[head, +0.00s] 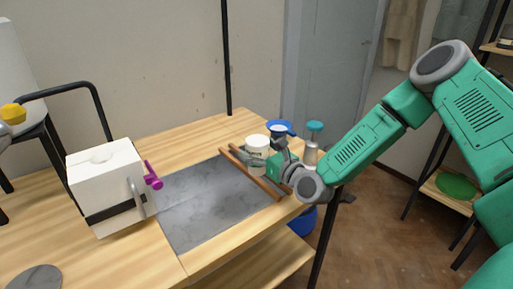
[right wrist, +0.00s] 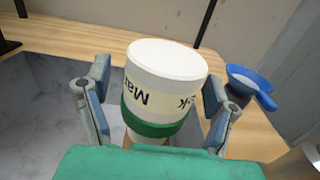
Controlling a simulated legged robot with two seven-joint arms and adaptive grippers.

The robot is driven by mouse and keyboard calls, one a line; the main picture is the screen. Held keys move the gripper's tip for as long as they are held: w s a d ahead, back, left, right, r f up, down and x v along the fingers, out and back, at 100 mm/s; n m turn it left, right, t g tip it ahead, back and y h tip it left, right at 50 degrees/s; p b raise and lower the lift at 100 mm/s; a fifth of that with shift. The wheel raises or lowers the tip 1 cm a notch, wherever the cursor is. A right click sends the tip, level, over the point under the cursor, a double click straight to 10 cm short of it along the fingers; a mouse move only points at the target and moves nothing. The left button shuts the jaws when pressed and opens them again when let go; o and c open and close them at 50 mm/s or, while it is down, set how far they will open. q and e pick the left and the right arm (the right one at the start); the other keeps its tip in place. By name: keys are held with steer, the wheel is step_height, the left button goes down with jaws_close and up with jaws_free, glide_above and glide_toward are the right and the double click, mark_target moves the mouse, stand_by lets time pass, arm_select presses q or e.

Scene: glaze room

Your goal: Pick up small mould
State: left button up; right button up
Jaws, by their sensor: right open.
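A white boxy block (head: 105,180) with a black strap and a round mark on top looks like the mould. It stands at the left of the table in the head view, far from my right gripper. My right gripper (head: 268,163) is open at the slab's far right corner. In the right wrist view its fingers (right wrist: 160,108) stand on either side of a white round tub (right wrist: 165,60) with a green band and black lettering, with gaps at both sides. The tub also shows in the head view (head: 257,141).
A grey slab (head: 200,205) lies mid-table, with brown wooden sticks (head: 245,172) at its right. A blue funnel-like vessel (head: 279,127) and a teal-topped bottle (head: 315,128) stand near my right gripper. A purple piece (head: 152,177) sits beside the block. Most of the slab is clear.

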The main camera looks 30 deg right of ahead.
steer(key=w, duration=0.3)
steer(key=shift+w+d+f, duration=0.1)
steer(key=shift+w+f, duration=0.15)
steer(key=shift+r, duration=0.1)
steer(key=shift+c, duration=0.4)
steer(key=c, duration=1.4)
